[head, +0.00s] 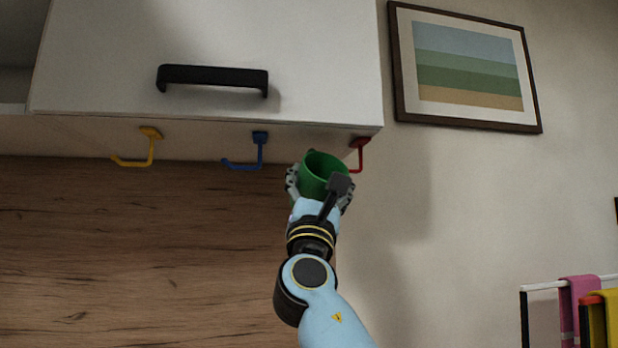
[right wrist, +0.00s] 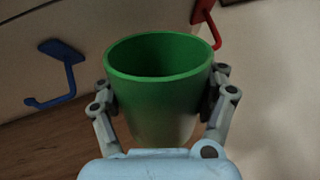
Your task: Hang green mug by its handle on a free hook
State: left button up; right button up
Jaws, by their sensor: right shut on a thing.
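The green mug (head: 322,168) is gripped by my right gripper (head: 319,188) just below the cabinet's underside. In the right wrist view the mug (right wrist: 160,85) stands upright between the two fingers of the gripper (right wrist: 162,105), its open rim showing. I cannot see its handle clearly. The blue hook (head: 258,152) is empty, to the left of the mug; it also shows in the right wrist view (right wrist: 66,72). The red hook (head: 359,154) is right of the mug, partly hidden by it. The yellow hook (head: 150,147) is empty at the far left. My left gripper is not in view.
The hooks hang under a white cabinet (head: 320,60) with a black handle (head: 212,77). A wooden splashback (head: 130,255) is behind. A framed picture (head: 467,66) is on the right wall. A rack with a pink cloth (head: 577,292) and a yellow cloth (head: 612,312) stands lower right.

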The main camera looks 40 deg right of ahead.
aim_at(349, 170)
jog(key=shift+s+d+r+p, duration=0.2)
jog(key=shift+d+p, duration=0.1)
jog(key=shift+d, duration=0.05)
jog(key=shift+s+d+r+p, duration=0.15)
jog(key=shift+s+d+p, duration=0.1)
jog(key=shift+d, duration=0.1)
jog(key=shift+s+d+p, duration=0.25)
jog(key=shift+d, duration=0.25)
jog(key=shift+s+d+p, duration=0.2)
jog(key=shift+d, duration=0.25)
jog(key=shift+s+d+f, duration=0.35)
jog(key=shift+s+d, duration=0.05)
jog(key=shift+d, duration=0.3)
pick_arm(q)
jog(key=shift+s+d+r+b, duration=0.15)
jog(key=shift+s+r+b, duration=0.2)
jog(key=shift+b, duration=0.4)
pick_arm(e)
jog(key=shift+s+d+f, duration=0.25)
jog(key=shift+d+f, duration=0.55)
jog(key=shift+f, duration=0.1)
jog(key=o, duration=1.5)
